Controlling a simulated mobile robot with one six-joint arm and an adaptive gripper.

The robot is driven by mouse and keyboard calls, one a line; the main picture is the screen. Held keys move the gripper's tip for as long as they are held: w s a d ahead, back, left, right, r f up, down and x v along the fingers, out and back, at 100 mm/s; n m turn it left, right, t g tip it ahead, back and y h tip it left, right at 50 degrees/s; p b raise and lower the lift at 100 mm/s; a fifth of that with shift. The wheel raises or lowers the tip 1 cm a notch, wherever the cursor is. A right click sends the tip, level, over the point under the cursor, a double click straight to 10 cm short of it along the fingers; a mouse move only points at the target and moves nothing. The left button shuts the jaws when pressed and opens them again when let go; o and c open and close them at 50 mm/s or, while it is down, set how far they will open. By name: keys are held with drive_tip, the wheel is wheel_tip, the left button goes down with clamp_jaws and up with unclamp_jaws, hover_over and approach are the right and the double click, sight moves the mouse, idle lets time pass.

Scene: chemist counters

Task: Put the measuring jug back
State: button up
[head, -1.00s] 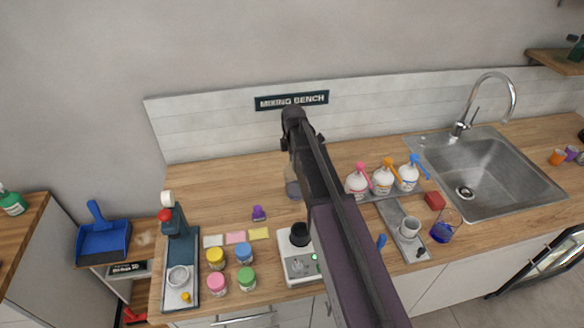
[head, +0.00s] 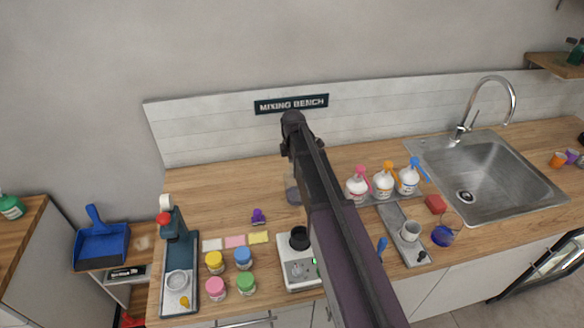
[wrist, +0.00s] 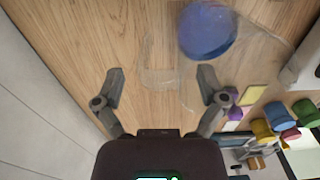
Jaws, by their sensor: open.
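A clear vessel with a blue round part (wrist: 207,30), which looks like the measuring jug, stands on the wooden bench near the top of the wrist view. Its faint clear outline reaches left to between my fingers. In the head view a greyish-blue clear vessel (head: 292,192) shows beside my arm, partly hidden by it. My gripper (wrist: 160,72) is open, with its fingers spread on either side of the faint clear outline. I cannot tell whether they touch it.
Several coloured jars (head: 244,258) and a small scale (head: 300,272) stand at the bench front. A dark stand (head: 176,250) is at left. The back left of the bench is clear.

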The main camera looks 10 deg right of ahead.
drive_tip(key=shift+r, duration=0.2)
wheel_tip(320, 180, up, 12)
drive_tip(key=p, duration=1.2)
drive_tip(key=shift+f, duration=0.1)
idle(0.7)
drive_tip(key=s+m, duration=1.8)
drive_tip(key=s, duration=0.4)
drive_tip(key=shift+a, duration=0.2)
drive_tip(key=shift+f, duration=0.15)
